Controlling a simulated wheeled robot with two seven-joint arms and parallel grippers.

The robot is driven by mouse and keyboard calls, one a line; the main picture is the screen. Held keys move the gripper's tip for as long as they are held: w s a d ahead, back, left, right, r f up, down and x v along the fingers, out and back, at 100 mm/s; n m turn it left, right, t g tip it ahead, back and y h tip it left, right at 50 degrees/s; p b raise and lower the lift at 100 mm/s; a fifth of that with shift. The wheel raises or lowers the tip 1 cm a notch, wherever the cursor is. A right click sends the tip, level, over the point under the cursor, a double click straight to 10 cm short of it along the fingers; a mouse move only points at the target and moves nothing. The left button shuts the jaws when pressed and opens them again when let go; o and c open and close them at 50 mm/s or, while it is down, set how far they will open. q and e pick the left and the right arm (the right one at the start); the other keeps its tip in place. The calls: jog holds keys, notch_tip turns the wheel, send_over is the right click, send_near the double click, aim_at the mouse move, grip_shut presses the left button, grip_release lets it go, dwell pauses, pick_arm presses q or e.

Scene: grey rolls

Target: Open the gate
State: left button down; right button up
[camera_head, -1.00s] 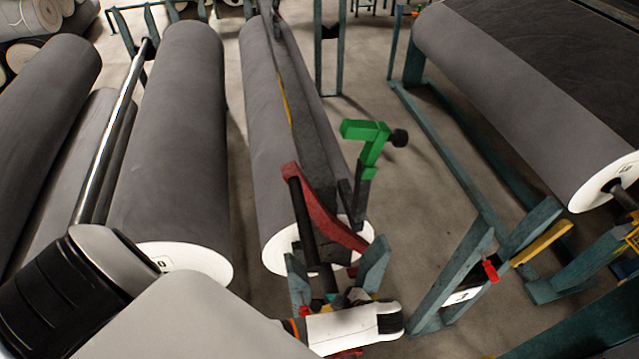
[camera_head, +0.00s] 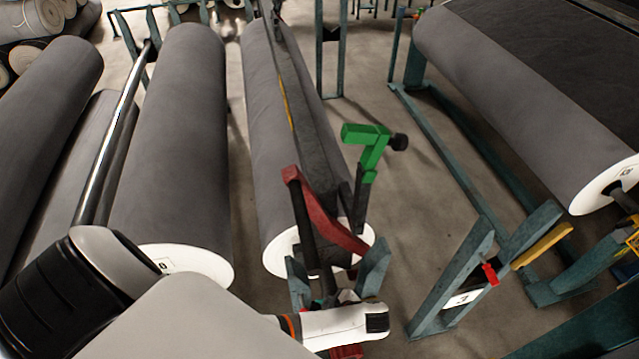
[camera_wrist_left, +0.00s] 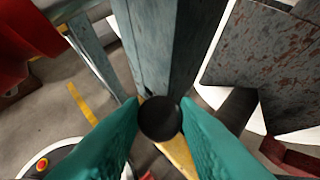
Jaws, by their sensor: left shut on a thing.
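My left gripper (camera_head: 345,296) is at the near end of the middle roll stand, low between its two teal posts (camera_head: 372,268), partly hidden by my own wrist. In the left wrist view its teal fingers (camera_wrist_left: 160,120) are shut on a round black knob (camera_wrist_left: 160,117). A grey-blue beam (camera_wrist_left: 165,45) runs away just beyond the knob. I cannot tell from the head view which part the knob belongs to, or clearly make out the gate. A red curved arm (camera_head: 322,215) stands above the gripper. My right gripper is not in view.
The middle grey roll (camera_head: 265,140) lies behind the stand. A green bracket with a black knob (camera_head: 367,140) stands to its right. Another teal stand with a yellow bar (camera_head: 542,245) is at the right. Open floor (camera_head: 405,225) lies between the stands.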

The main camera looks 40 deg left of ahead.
pick_arm(q)
jog(key=shift+w+d+r, duration=0.2)
jog(key=shift+r, duration=0.2)
jog(key=r+g+y, duration=0.1)
jog(key=w+d+r+y, duration=0.1)
jog(key=w+d+r+m+g+y+b, duration=0.1)
jog(key=r, duration=0.1)
jog(key=shift+w+r+g, duration=0.1)
jog(key=shift+w+g, duration=0.05)
jog(key=shift+g, duration=0.15)
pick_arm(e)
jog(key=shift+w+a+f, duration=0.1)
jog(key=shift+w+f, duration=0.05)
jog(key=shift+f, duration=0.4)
pick_arm(q)
jog(key=c, duration=1.1)
grip_release()
jog(key=shift+a, duration=0.1)
